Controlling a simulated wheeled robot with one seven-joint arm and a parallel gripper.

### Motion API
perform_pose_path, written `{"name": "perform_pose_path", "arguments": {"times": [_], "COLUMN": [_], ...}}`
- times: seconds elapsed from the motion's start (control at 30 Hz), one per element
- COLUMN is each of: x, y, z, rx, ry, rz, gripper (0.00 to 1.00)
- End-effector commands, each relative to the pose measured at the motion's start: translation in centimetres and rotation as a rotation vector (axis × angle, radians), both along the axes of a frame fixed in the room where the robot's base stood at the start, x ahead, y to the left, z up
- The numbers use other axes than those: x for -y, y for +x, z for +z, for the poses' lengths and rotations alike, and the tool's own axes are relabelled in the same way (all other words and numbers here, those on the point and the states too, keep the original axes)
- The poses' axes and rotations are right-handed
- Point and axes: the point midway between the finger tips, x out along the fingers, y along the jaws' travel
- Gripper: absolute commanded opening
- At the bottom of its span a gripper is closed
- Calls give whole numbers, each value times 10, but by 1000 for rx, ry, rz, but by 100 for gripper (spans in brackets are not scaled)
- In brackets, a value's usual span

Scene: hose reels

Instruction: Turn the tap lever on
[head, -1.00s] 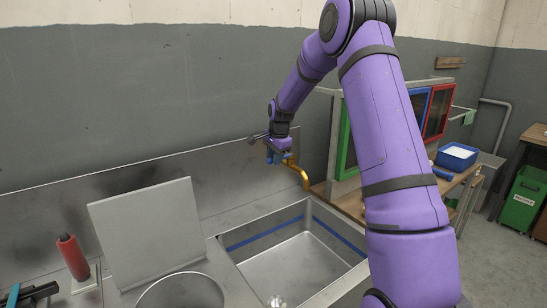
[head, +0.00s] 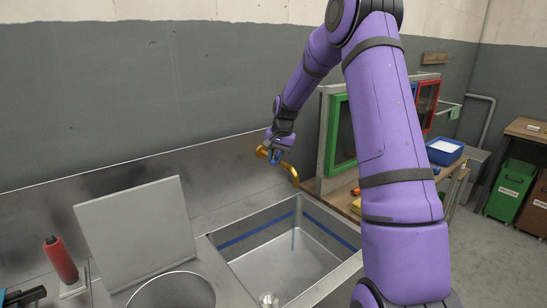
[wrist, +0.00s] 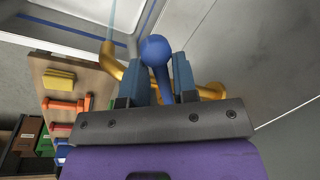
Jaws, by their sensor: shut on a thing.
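The brass tap (head: 293,174) comes out of the metal back panel above the sink, with its spout bent down. In the wrist view, its yellow pipe (wrist: 108,60) passes behind my fingers. The blue tap lever with a round knob (wrist: 155,50) lies between the two fingers. My gripper (wrist: 160,82) is shut on the lever's stem, and the knob sticks out past the fingertips. In the head view, my gripper (head: 274,157) is at the tap and mostly hides the lever. A thin pale-blue stream of water (head: 293,239) falls from the spout into the sink.
The steel sink basin (head: 300,215) with a blue band is below the tap. A grey panel (head: 135,225) and a round pot (head: 172,292) stand to the left, beside a red cylinder (head: 60,259). A green-framed cabinet (head: 338,133) stands close on the right.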

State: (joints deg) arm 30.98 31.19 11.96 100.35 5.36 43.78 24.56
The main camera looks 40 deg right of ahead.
Motion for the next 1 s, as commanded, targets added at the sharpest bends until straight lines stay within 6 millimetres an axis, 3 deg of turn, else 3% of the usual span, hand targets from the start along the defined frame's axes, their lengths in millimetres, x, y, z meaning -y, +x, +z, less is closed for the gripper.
{"name": "perform_pose_path", "arguments": {"times": [0.43,0.47,0.5,0.83,1.0], "x": [0,0,0,1,3], "y": [0,0,0,-1,-3], "z": [1,1,1,2,20], "rx": [1,1,1,1,3], "ry": [1,0,0,0,-1], "rz": [10,10,9,9,9], "gripper": [0,31,40,41,41]}}
